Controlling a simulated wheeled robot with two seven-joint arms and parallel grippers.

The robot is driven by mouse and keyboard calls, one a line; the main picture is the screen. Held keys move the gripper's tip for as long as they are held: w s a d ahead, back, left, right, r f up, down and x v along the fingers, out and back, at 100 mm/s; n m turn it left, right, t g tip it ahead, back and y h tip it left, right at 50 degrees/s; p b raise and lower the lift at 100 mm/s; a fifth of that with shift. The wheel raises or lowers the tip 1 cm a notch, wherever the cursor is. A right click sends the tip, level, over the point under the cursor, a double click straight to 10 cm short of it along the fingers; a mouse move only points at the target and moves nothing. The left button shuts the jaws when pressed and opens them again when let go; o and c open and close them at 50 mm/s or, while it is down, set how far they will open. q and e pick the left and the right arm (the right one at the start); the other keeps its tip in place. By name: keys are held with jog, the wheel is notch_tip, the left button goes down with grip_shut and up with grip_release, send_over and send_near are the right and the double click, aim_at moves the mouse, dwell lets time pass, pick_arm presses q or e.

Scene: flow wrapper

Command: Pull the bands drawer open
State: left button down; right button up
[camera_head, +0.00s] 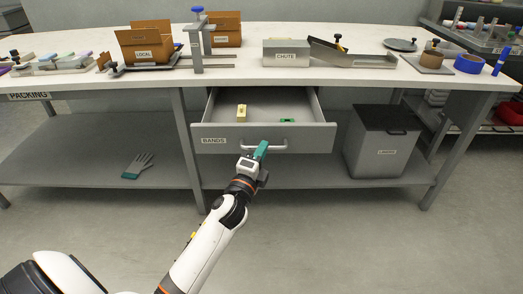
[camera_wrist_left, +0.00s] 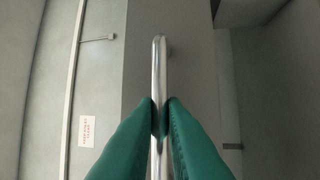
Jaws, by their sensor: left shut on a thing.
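The bands drawer (camera_head: 218,133) hangs under the middle of the workbench and stands open, its inside showing. A yellow item (camera_head: 241,111) and a green item (camera_head: 287,120) lie in it. Its bar handle (camera_head: 282,147) runs across the front, and shows as a shiny bar in the left wrist view (camera_wrist_left: 160,70). My left gripper (camera_head: 261,150), with green fingers, is shut on the handle; in the wrist view the fingertips (camera_wrist_left: 160,103) close on both sides of the bar. My right gripper is not in view.
The workbench top (camera_head: 265,75) holds cardboard boxes, a chute (camera_head: 285,52) and a clamp stand. The floor in front is clear.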

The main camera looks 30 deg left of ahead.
pick_arm(q)
jog(key=c, duration=1.5)
grip_release()
jog(key=v, duration=1.2)
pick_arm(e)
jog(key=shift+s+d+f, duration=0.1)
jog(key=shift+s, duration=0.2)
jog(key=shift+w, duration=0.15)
